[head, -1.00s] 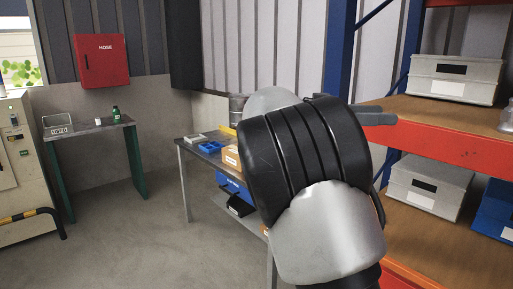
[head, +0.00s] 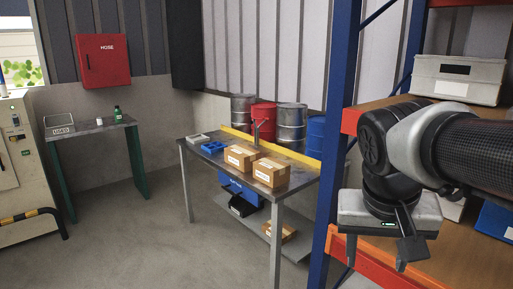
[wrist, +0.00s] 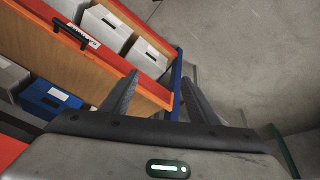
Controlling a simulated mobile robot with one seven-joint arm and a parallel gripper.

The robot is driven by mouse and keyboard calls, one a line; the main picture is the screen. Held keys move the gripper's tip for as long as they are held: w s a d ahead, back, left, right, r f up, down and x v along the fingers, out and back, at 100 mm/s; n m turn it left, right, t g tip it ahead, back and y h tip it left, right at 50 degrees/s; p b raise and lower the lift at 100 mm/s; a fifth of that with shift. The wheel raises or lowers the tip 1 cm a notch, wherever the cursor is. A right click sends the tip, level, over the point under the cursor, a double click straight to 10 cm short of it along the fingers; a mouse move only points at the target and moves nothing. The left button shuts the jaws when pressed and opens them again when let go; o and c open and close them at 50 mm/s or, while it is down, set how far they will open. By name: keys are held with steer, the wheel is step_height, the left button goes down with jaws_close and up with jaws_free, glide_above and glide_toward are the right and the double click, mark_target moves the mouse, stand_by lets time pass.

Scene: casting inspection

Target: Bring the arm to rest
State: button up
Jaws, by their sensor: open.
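My gripper (head: 381,248) hangs at the right of the head view, in front of the orange-and-blue shelf rack. It points downward, and my arm comes in from the right edge. In the wrist view my gripper (wrist: 160,75) has its two dark fingers spread apart. Nothing is between the fingers; the rack edge and grey floor show beyond them.
The rack's blue post (head: 335,140) and orange beam (head: 365,262) stand close to my gripper. Grey boxes (head: 457,80) sit on its shelves. A workbench (head: 215,160) with two cartons (head: 271,171) stands left of the rack. The floor (head: 120,240) at left is clear.

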steer(key=s+a+f+n+t+y, duration=0.2)
steer(key=s+a+f+n, duration=0.1)
steer(key=s+a, duration=0.25)
step_height(320, 180, up, 24)
steer(key=p, duration=2.4)
steer(key=shift+w+a+r, duration=0.25)
steer(key=shift+w+a, duration=0.1)
